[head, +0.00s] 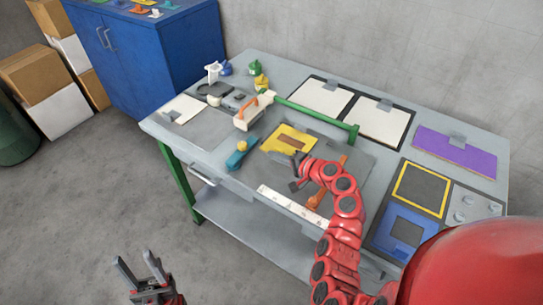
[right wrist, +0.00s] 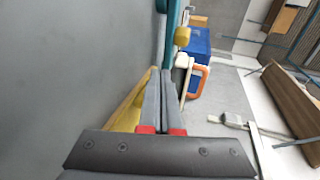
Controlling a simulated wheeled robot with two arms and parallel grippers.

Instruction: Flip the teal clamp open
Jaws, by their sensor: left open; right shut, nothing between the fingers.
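The teal clamp (head: 236,160) lies on the grey workbench, left of the yellow plate, with a small orange part near its top. A teal strip, likely the same clamp, shows in the right wrist view (right wrist: 171,28), beyond my fingertips. Whether its lever is up or down is too small to tell. My right gripper (head: 294,186) is shut and empty, over the bench to the right of the clamp and apart from it; its closed fingers show in the right wrist view (right wrist: 162,72). My left gripper (head: 139,261) is open and empty, low in front of the bench, far from the clamp.
The yellow plate (head: 273,137) lies close to my right gripper. A white carrier with an orange handle (head: 258,115) stands behind the clamp. A white strip (head: 283,205) lies at the front edge. Framed white sheets (head: 380,122) and a purple board (head: 455,153) lie at the back.

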